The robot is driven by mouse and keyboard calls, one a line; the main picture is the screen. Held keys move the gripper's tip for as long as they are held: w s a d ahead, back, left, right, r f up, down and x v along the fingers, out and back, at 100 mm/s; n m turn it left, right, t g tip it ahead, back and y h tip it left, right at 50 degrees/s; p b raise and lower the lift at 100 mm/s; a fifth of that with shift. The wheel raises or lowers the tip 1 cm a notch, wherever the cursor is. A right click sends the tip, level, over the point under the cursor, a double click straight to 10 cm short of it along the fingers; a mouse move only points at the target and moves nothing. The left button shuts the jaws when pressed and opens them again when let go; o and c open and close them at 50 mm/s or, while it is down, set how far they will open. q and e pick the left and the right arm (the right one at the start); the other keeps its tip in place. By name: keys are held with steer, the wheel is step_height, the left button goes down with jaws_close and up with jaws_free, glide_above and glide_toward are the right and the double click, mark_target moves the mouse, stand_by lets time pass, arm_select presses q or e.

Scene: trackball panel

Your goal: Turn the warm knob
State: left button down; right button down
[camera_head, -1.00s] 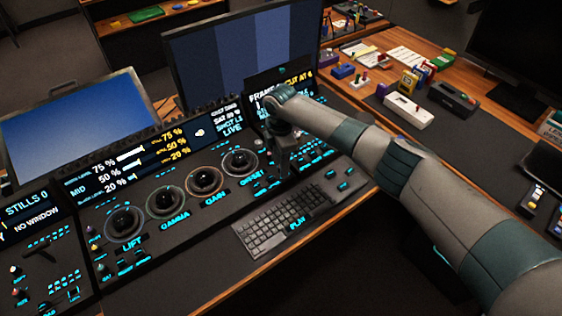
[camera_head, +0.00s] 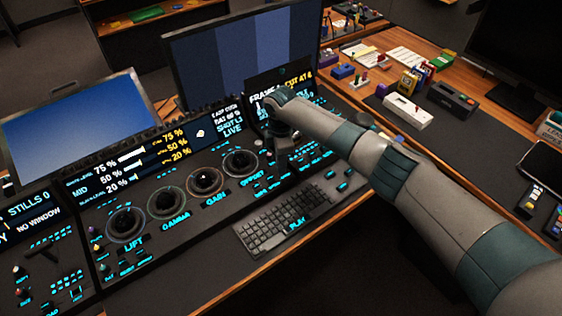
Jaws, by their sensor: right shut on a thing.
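The trackball panel (camera_head: 160,262) spans the left and middle, with several ringed trackballs labelled LIFT (camera_head: 125,222), GAMMA (camera_head: 164,200), GAIN (camera_head: 204,180) and OFFSET (camera_head: 239,162). My right arm comes in from the right. My right gripper (camera_head: 280,158) points down at the panel, right of the OFFSET trackball. It is shut on a small knob there, which the fingers and wrist mostly hide. I cannot read the warm knob's label. My left gripper is not in view.
A keyboard (camera_head: 270,228) lies in front of the panel. Monitors (camera_head: 245,62) stand behind it, one at the back left (camera_head: 70,115). A side desk at right holds a white box (camera_head: 407,111) and small items.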

steer(key=m+p, duration=0.1)
steer(key=m, duration=0.1)
steer(key=m+p, duration=0.1)
steer(key=shift+r+m, duration=0.2)
steer(key=shift+m, duration=0.2)
steer(key=shift+f+m+p, duration=0.1)
steer(key=shift+m+p, duration=0.6)
steer(key=shift+m, duration=0.4)
steer(key=c, duration=1.6)
jaws_free()
steer(key=shift+c, duration=0.2)
step_height(320, 180, up, 17)
steer(key=b, duration=0.3)
steer(key=shift+r+b, duration=0.2)
steer(key=shift+b, duration=0.2)
